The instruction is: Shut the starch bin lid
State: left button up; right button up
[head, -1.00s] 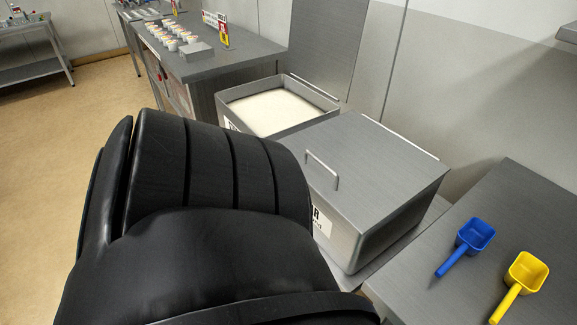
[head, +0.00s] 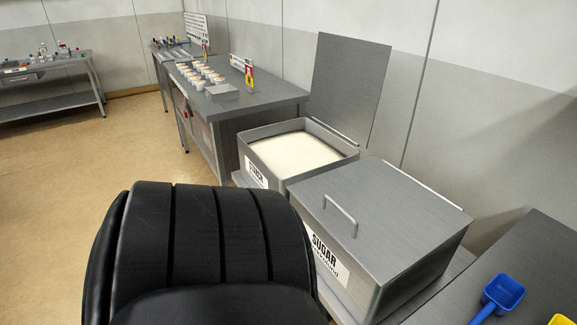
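The starch bin (head: 262,161) is a grey metal box full of white powder, with a white label on its front. Its lid (head: 349,88) is a flat grey panel standing upright, open, hinged along the bin's back edge near the wall. My black arm (head: 200,235) fills the lower left middle of the head view, in front of the bins and apart from the lid. Neither of my grippers shows in this view.
The sugar bin (head: 400,215), with its lid shut and a handle on top, stands right of the starch bin. A blue scoop (head: 502,292) and a yellow scoop (head: 558,321) lie on the right counter. A bench with several white cups (head: 205,74) stands behind. The floor at left is clear.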

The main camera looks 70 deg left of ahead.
aim_at(349, 75)
jog(key=u, duration=0.5)
jog(key=i+u, duration=0.1)
jog(key=u, duration=0.85)
jog(key=l+u, duration=0.1)
jog(key=u, duration=0.4)
jog(key=i+l+u, duration=0.1)
jog(key=u, duration=0.4)
jog(key=i+j, duration=0.4)
jog(key=i+j+z, duration=0.15)
jog(key=i+j, duration=0.7)
jog(key=j, duration=0.25)
jog(key=i+j+z, duration=0.1)
jog(key=i+j, duration=0.3)
jog(key=j, duration=0.1)
